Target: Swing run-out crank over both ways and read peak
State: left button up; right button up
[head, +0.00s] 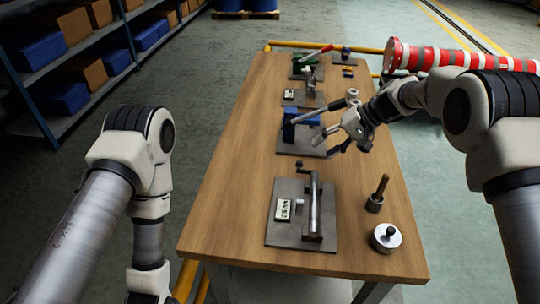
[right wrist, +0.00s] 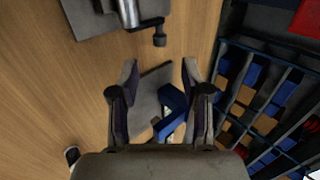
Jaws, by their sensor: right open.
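The run-out station is a grey plate (head: 286,232) on the near part of the table, with a steel shaft (head: 314,206) standing out along it. A dark crank (head: 302,168) sits at the shaft's far end. A small dial or readout (head: 283,210) with a pale face is left of the shaft; its figures are too small to read. In the right wrist view the crank's dark knob (right wrist: 160,39) shows at the top, beyond my fingertips. My right gripper (head: 326,145) is open and empty, above the table beyond the crank and apart from it. My left gripper is out of view.
A blue vise-like block (head: 300,128) on another plate is close under my right gripper. A peg with a wooden handle (head: 378,192) and a round steel weight (head: 387,237) stand at the right. More fixtures fill the far end. The table's left side (head: 237,165) is clear.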

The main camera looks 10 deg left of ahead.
aim_at(302, 162)
jog(key=p+x, duration=0.1)
jog(key=x, duration=0.3)
jog(key=shift+d+f, duration=0.1)
jog(key=shift+f, duration=0.1)
jog(key=x, duration=0.2)
jog(key=p+x, duration=0.1)
jog(key=x, duration=0.1)
jog(key=shift+a+r, duration=0.25)
jog(key=shift+a, duration=0.1)
jog(key=shift+d, duration=0.3)
jog(key=shift+c, duration=0.9)
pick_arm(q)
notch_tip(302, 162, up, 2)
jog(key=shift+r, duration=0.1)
pick_arm(e)
grip_shut()
